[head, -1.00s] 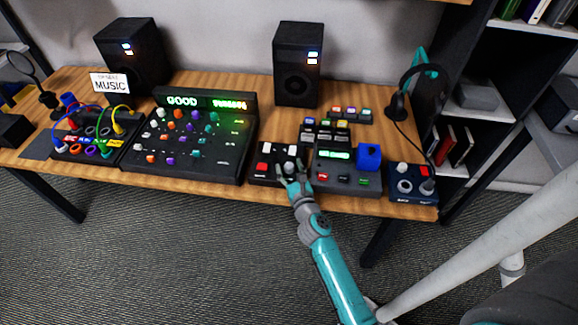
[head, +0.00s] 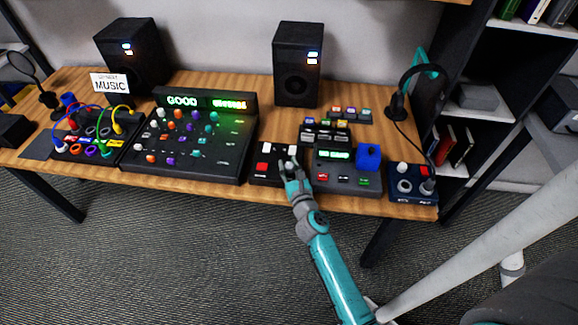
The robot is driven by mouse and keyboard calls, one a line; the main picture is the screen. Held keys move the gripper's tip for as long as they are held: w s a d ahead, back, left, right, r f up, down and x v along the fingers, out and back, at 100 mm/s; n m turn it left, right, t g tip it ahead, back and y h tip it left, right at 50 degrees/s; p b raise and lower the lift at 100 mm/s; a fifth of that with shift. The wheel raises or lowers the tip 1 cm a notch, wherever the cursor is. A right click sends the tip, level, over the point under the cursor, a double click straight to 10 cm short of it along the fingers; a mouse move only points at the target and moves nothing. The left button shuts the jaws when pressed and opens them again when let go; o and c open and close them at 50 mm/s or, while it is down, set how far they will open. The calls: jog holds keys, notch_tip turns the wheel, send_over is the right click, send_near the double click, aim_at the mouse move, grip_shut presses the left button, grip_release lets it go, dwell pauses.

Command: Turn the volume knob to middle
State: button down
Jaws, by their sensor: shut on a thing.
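My gripper (head: 292,166) reaches over the front of a small black control box (head: 261,181) at the middle right of the desk. It is shut on a knob on this box, which I take for the volume knob. The fingers hide most of the knob, so its pointer angle cannot be told. The box also carries a red button (head: 262,166) and white buttons (head: 267,149) near the fingers.
A large mixer (head: 215,165) with many coloured knobs stands to the left. A device with a green display (head: 335,155) and a blue block (head: 368,157) stands close on the right. Two black speakers (head: 298,70) stand behind. Bare wood lies behind the control box.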

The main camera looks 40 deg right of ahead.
jog(key=shift+a+f+m+g+h, duration=0.1)
jog(key=shift+f+m+g+h, duration=0.2)
jog(key=shift+m+g+h, duration=0.3)
jog(key=shift+w+r+m+g+h, duration=0.1)
jog(key=shift+r+m+g+h, duration=0.05)
jog(key=shift+m+g+h, duration=0.7)
jog(key=shift+w+r+m+g+h, duration=0.1)
jog(key=shift+m+g+h, duration=0.4)
jog(key=shift+h, duration=0.55)
jog(key=shift+s+m+g+h, duration=0.15)
jog(key=shift+m+g+h, duration=1.5)
jog(key=shift+g, duration=0.5)
jog(key=shift+r, duration=0.1)
jog(key=c, duration=0.8)
grip_release()
jog(key=v, duration=1.2)
jog(key=shift+r, duration=0.1)
jog(key=shift+s, duration=0.1)
